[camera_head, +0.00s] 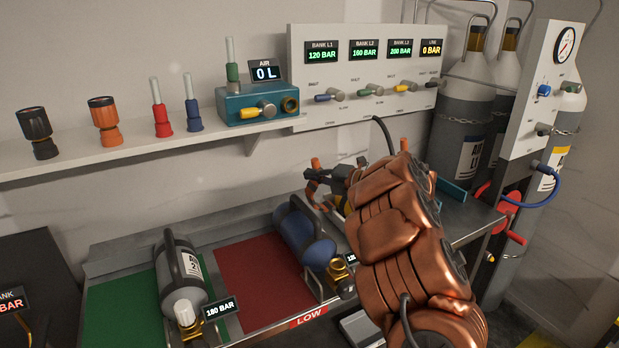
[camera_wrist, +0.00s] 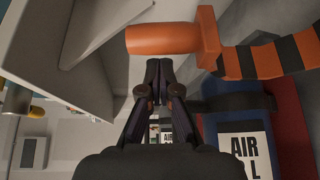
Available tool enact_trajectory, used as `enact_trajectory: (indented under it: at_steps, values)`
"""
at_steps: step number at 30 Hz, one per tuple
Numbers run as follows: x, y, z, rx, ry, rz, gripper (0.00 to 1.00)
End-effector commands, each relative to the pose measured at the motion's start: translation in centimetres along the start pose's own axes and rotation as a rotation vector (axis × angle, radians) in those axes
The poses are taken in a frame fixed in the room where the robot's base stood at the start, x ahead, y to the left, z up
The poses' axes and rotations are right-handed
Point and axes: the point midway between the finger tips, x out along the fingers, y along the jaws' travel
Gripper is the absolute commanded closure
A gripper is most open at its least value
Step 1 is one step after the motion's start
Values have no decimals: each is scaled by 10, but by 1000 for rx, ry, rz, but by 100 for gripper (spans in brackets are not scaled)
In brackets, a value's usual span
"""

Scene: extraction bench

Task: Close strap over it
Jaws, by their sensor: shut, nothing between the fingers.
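A blue cylinder (camera_head: 303,237) with a brass valve lies on the red section of the bench. The wrist view shows its blue body (camera_wrist: 228,98) and a white AIR label. An orange-and-black striped strap (camera_wrist: 275,58) stands raised at its far end, ending in an orange grip (camera_wrist: 165,38). The strap (camera_head: 318,188) also shows in the head view, partly behind my gripper. My gripper (camera_wrist: 158,66) is shut and empty, its fingertips just beside the orange grip; whether they touch, I cannot tell. My copper arm hides part of the bench in the head view.
A grey cylinder (camera_head: 180,280) reading 180 BAR lies on the green section (camera_head: 110,315). A wall shelf (camera_head: 80,150) holds several fittings and a teal AIR device (camera_head: 255,103). A valve panel (camera_head: 365,75) is behind, with tall cylinders (camera_head: 465,110) at right.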

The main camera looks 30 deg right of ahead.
Motion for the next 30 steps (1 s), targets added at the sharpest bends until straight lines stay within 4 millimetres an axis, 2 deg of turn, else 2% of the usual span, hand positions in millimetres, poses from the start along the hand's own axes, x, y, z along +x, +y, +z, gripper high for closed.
enact_trajectory:
  at_steps: [6, 22, 30]
  values:
    - [-3, 0, 9, 0, 0, 0, 100]
    - [-6, 0, 13, 12, -3, 7, 100]
    - [-27, -1, 37, 106, -25, 57, 100]
